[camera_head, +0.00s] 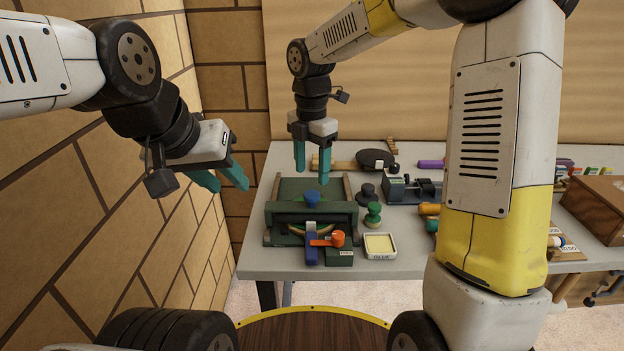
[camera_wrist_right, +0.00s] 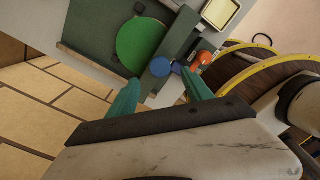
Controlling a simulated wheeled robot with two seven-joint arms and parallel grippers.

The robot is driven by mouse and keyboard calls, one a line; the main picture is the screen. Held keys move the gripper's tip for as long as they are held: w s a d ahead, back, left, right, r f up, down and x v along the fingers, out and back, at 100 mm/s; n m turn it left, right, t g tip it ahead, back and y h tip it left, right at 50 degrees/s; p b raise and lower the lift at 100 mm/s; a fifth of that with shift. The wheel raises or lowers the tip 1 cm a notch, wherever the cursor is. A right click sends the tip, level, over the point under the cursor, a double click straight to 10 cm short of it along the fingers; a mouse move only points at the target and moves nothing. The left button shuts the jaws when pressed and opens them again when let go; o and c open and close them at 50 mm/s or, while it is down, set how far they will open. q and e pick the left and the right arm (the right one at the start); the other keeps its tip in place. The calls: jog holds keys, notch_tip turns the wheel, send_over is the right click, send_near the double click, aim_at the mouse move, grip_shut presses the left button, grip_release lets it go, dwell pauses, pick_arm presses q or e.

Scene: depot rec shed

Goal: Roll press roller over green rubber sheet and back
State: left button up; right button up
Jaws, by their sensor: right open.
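A dark green press (camera_head: 290,190) stands on the grey table, with a crosswise housing (camera_head: 285,215), a blue knob (camera_head: 312,196) on top and an orange-knobbed handle (camera_head: 337,239) in front. The roller itself is hidden or cannot be told from the housing. A round bright green sheet (camera_wrist_right: 138,46) lies on the press bed in the right wrist view, beside the housing; only a curved edge (camera_head: 297,230) shows in the head view. My right gripper (camera_head: 313,174) is open and empty above the far part of the bed. My left gripper (camera_head: 222,182) is open and empty, left of the press.
A pale glue tray (camera_head: 380,245), a green-knobbed stamp (camera_head: 373,215) and a dark knobbed piece (camera_head: 368,194) stand right of the press. A dark round-headed tool (camera_head: 375,159) lies behind. A brick wall is close on the left. A brown box (camera_head: 598,207) is far right.

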aim_at(311, 193)
notch_tip(311, 193, down, 6)
jog(key=shift+f, duration=0.15)
jog(key=shift+c, duration=0.5)
grip_shut()
